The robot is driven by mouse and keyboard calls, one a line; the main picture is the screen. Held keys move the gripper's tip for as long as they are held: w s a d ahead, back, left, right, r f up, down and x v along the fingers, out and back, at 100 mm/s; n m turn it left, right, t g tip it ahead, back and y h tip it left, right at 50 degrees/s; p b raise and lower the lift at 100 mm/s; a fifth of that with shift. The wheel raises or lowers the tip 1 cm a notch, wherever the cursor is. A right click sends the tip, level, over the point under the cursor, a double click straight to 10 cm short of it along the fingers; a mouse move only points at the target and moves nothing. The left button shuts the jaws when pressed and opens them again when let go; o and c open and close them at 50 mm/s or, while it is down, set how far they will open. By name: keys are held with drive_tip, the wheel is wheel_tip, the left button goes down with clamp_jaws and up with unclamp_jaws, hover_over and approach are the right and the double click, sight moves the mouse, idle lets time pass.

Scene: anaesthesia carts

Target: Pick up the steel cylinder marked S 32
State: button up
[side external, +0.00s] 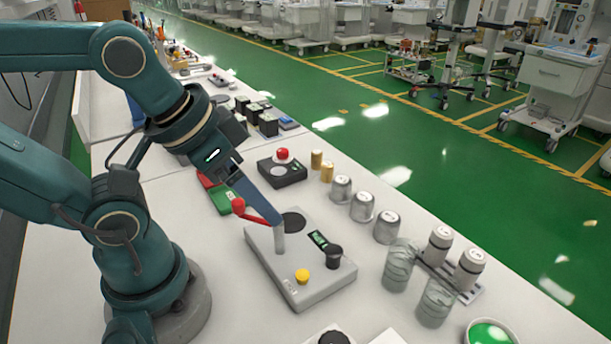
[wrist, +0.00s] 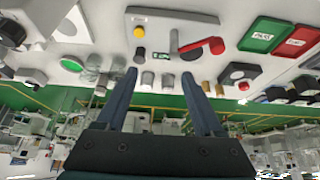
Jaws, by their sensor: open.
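Three short steel cylinders stand in a row on the white bench in the side view: a far one (side external: 341,188), a middle one (side external: 362,206) and a near one (side external: 387,227). Their top marks are too small to read, so I cannot tell which is S 32. My gripper (side external: 274,222) is open and empty, pointing down over the grey test box, left of the row.
The grey box (side external: 318,290) has a yellow button, a black knob and a red-knobbed lever (side external: 238,205) close to my gripper. Two brass cylinders (side external: 316,159) stand behind the row. Glass beakers (side external: 397,265) and two capped canisters (side external: 436,245) stand nearer the camera. The bench edge lies to the right.

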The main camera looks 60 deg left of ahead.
drive_tip(key=w+r, duration=0.4)
drive_tip(key=n+g, duration=0.2)
drive_tip(key=g, duration=0.1)
hover_over(364, 197)
drive_tip(key=s, duration=0.1)
drive_tip(key=s+x, duration=0.1)
drive_tip(key=x, duration=0.5)
drive_tip(key=shift+g, duration=0.6)
drive_tip(key=f, duration=1.1)
drive_tip(key=shift+w+f, duration=0.15)
drive_tip(key=shift+w, duration=0.15)
drive_tip(key=shift+w+f, duration=0.1)
drive_tip(key=shift+f, duration=0.5)
clamp_jaws()
